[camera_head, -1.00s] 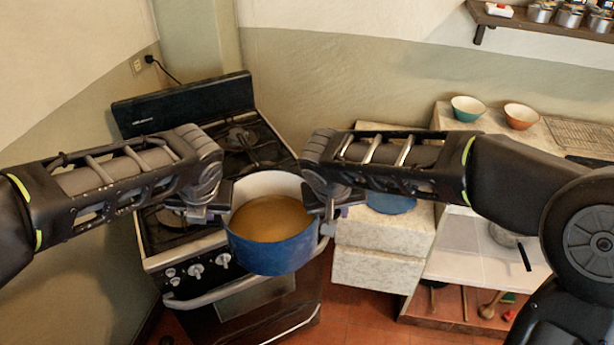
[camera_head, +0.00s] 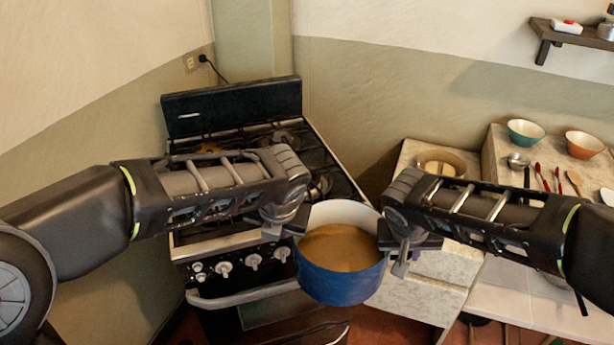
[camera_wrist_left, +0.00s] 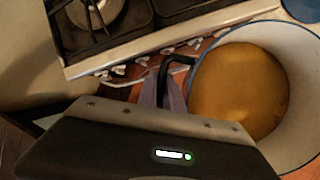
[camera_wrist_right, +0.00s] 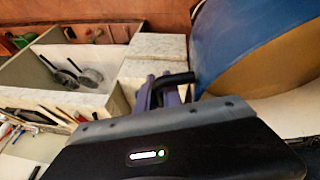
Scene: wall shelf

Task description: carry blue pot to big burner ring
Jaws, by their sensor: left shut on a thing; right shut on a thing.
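The blue pot (camera_head: 342,286) has a white inside and orange-brown contents, and is held upright in the air before the stove's front right corner. My left gripper (camera_head: 280,226) is shut on its left handle, a dark bar seen in the left wrist view (camera_wrist_left: 178,62). My right gripper (camera_head: 402,256) is shut on the opposite handle, seen in the right wrist view (camera_wrist_right: 178,80). The stove (camera_head: 232,106) has black grates over several burners. A back right burner (camera_head: 285,138) and a front right burner (camera_head: 318,186) show; my left arm hides part of the top.
Right of the stove a stone counter (camera_head: 415,150) holds a tan-filled pot (camera_head: 442,160). A teal bowl (camera_head: 525,132), an orange bowl (camera_head: 584,144) and utensils stand farther right. The oven handle (camera_head: 245,296) juts from the stove's front. A wall shelf (camera_head: 572,38) hangs upper right.

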